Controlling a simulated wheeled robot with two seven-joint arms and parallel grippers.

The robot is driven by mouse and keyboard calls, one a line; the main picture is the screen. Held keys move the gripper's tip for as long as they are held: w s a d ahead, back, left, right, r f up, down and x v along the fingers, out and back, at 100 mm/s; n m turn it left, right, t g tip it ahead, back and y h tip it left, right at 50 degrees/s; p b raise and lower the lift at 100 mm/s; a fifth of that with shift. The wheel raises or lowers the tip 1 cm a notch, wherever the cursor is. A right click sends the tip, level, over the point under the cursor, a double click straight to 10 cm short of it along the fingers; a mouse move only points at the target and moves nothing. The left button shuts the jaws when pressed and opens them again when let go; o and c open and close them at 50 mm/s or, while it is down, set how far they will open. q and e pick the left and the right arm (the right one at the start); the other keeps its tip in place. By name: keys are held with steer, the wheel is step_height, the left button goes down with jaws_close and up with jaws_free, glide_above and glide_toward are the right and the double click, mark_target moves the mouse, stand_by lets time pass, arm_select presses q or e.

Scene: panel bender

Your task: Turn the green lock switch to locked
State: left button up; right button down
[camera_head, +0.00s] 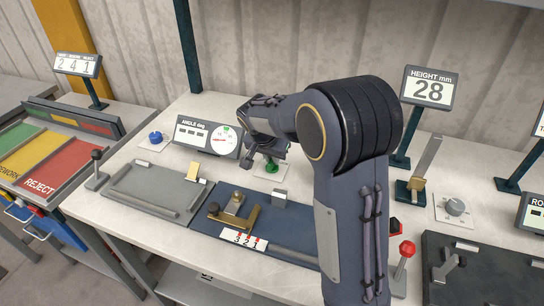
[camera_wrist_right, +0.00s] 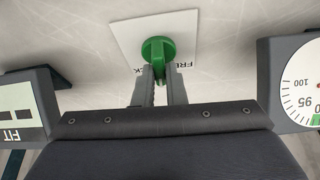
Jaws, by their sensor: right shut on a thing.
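The green lock switch (camera_wrist_right: 158,50) is a round knob with a raised grip on a white plate (camera_wrist_right: 128,38). In the head view the switch (camera_head: 272,166) sits on the bench behind the blue mat, partly hidden by my right gripper. My right gripper (camera_wrist_right: 160,80) has its two fingers on either side of the knob's grip and is shut on it. In the head view my right gripper (camera_head: 265,160) reaches down from my right arm. The plate's lettering is partly covered, with "FRE" and "CK" showing. My left gripper is not in view.
An angle display (camera_head: 207,137) stands left of the switch. A blue knob (camera_head: 155,137) is farther left. A grey tray (camera_head: 150,190) and a blue mat (camera_head: 205,222) with brass parts lie in front. A height display (camera_head: 430,88) and grey dial (camera_head: 455,207) are at right.

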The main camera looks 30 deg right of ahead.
steer(key=m+g, duration=0.1)
steer(key=m, duration=0.2)
steer(key=m+g+p, duration=0.1)
steer(key=m, duration=0.1)
steer(key=shift+w+m+h, duration=0.1)
steer(key=shift+m+h, duration=0.3)
steer(key=shift+m, duration=0.3)
steer(key=c, duration=1.5)
jaws_free()
steer(key=shift+a+r, duration=0.1)
steer(key=v, duration=0.7)
steer(key=shift+w+a+r, duration=0.1)
steer(key=shift+r, duration=0.25)
